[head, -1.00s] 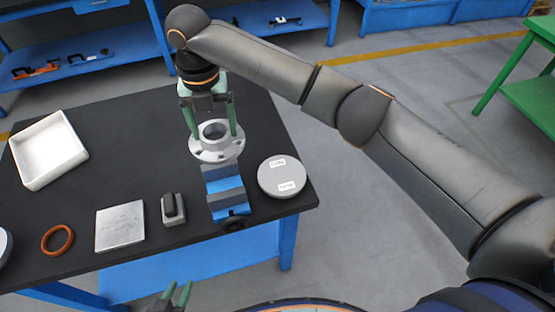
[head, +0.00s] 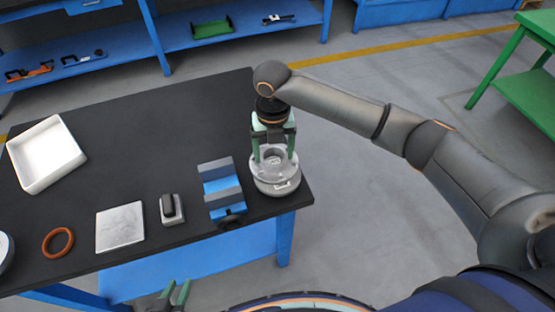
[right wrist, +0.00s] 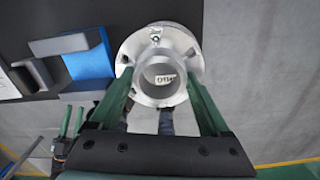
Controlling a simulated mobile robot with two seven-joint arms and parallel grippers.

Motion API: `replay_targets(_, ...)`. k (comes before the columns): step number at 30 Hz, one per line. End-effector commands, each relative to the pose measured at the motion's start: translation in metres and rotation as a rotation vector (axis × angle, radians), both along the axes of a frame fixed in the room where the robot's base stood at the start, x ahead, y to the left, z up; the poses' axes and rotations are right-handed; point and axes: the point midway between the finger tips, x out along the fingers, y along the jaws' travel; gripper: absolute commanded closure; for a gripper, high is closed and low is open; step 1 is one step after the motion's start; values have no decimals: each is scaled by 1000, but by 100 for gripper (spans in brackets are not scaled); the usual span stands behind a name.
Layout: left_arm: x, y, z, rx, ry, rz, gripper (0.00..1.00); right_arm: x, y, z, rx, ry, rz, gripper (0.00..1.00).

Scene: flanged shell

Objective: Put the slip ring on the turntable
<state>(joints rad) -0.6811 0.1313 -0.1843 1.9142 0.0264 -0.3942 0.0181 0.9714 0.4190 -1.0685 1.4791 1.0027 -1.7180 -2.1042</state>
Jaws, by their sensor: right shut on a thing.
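The slip ring, a light grey flanged part with a round hub (head: 275,164), is between the green fingers of my right gripper (head: 274,156). The right gripper is shut on it. The turntable, a grey disc with white labels (head: 266,187), is directly under the flange, near the table's right corner. In the right wrist view a label on the turntable (right wrist: 165,78) shows through the slip ring's bore (right wrist: 143,90). The flange covers most of the turntable, and I cannot tell whether they touch. My left gripper (head: 178,284) is open and empty at the bottom edge.
A blue and grey vise block (head: 222,186) stands empty just left of the turntable. Further left are a small grey block (head: 171,209), a metal plate (head: 120,227), an orange ring (head: 58,242) and a white tray (head: 78,158). The table's back middle is clear.

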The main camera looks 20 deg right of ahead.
Motion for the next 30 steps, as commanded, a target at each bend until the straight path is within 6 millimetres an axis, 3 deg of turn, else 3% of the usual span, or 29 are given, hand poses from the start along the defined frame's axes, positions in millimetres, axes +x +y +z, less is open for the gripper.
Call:
replay_targets(5, 0, 0, 2, 0, -1, 0, 64, -2, -10, -9, 0, -1, -1, 100)
replay_targets(12, 1, 0, 5, 0, -1, 0, 64, -2, -7, -37, 1, -3, 2, 100)
replay_targets(23, 1, 0, 4, 1, -3, 0, 64, -1, -8, -41, 1, -3, 1, 100)
replay_targets(24, 1, 0, 4, 1, -3, 0, 64, -3, -8, -43, -2, 0, 1, 16)
replay_targets(28, 1, 0, 4, 1, -3, 0, 64, -3, -8, -43, -2, 0, 1, 2)
replay_targets(30, 1, 0, 4, 1, -3, 0, 64, -3, -8, -43, -2, 0, 1, 0)
